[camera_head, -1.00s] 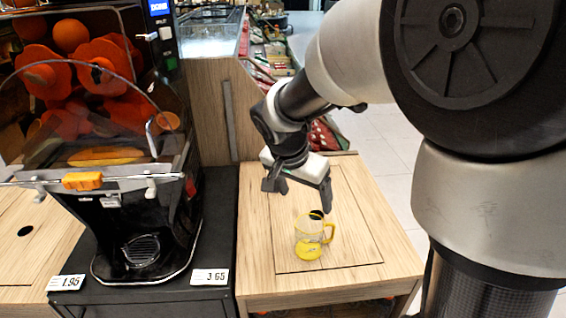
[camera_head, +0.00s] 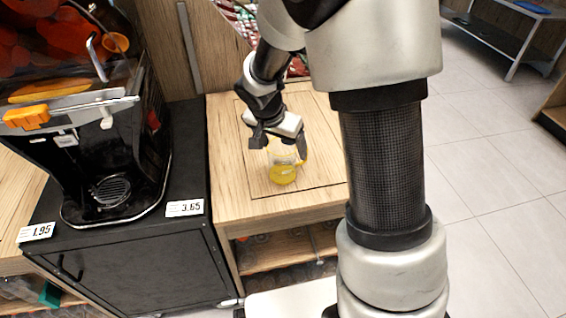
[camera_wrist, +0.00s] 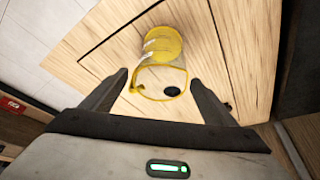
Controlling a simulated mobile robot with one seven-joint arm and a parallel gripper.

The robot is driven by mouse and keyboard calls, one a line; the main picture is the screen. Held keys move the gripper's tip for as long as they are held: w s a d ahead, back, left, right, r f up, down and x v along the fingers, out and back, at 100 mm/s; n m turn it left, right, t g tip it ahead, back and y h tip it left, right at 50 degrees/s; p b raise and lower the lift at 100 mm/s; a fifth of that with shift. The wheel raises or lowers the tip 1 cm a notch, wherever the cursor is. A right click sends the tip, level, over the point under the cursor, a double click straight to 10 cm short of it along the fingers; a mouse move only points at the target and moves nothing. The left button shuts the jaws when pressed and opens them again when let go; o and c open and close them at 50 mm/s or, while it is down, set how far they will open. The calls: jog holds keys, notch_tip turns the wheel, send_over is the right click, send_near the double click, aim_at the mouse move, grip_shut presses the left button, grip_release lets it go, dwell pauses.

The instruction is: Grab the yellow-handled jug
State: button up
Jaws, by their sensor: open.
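The clear jug with yellow base and yellow trim (camera_head: 283,174) stands on the wooden table, below my gripper (camera_head: 279,148). Its upper part and handle are partly covered by the gripper in the head view. In the wrist view the jug (camera_wrist: 162,44) is ahead of my gripper (camera_wrist: 160,82), and its near yellow-edged part reaches between the two spread fingers. The gripper is open, and I see no finger closed on the jug. Whether a finger touches it I cannot tell.
The wooden table (camera_head: 232,190) has a dark round hole (camera_wrist: 172,91) near the jug. A black cabinet (camera_head: 135,268) bearing the orange juicer (camera_head: 115,165) and price tags (camera_head: 185,208) stands to the left. Open tiled floor (camera_head: 490,190) lies to the right.

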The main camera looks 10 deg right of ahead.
jog(key=shift+w+f, duration=0.1)
jog(key=shift+f, duration=0.25)
jog(key=shift+c, duration=0.3)
